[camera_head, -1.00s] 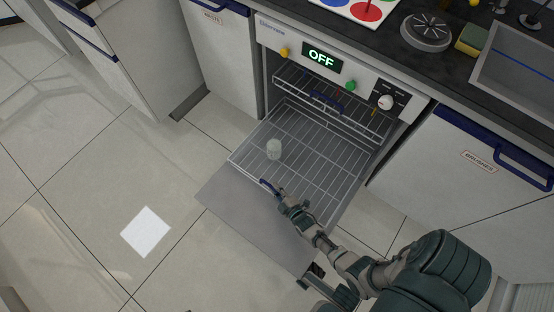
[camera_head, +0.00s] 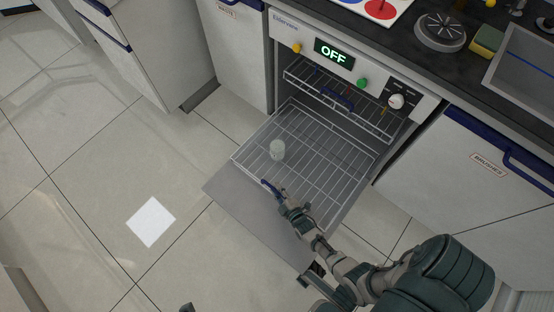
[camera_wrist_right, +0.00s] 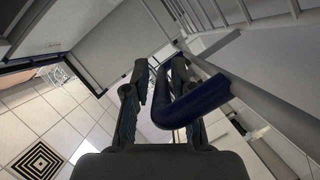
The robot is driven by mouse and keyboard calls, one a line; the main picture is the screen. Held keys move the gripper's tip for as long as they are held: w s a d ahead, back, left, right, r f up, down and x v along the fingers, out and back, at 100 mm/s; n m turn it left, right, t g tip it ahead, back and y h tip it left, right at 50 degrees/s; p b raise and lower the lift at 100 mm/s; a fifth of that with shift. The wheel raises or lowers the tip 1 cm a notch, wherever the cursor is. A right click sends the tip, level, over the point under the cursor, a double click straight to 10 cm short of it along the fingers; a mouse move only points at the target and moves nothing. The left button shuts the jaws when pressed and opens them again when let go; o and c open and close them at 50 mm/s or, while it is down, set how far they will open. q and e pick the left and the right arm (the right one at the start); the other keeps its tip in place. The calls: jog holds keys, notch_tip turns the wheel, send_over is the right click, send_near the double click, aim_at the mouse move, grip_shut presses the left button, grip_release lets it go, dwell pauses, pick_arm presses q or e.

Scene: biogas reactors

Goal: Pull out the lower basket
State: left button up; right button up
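The lower basket (camera_head: 327,164) is a wire rack slid out over the open dishwasher door (camera_head: 245,208). My right gripper (camera_head: 283,200) is at the blue handle (camera_head: 269,187) on the basket's front edge. In the right wrist view the blue handle (camera_wrist_right: 195,105) bends between the two fingers of the gripper (camera_wrist_right: 160,75), which close on it from both sides. A small dark tip at the bottom edge (camera_head: 187,308) seems to be part of my left gripper; the rest is out of view.
The upper basket (camera_head: 338,100) stays inside the dishwasher, whose display (camera_head: 334,53) reads OFF. Cabinets with blue handles flank it, one labelled BRUSHES (camera_head: 488,164). A sponge (camera_head: 487,40) lies on the counter. The tiled floor at left is open, with a white square (camera_head: 151,222).

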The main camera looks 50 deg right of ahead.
jog(key=shift+a, duration=0.1)
jog(key=v, duration=1.2)
jog(key=shift+f, duration=0.1)
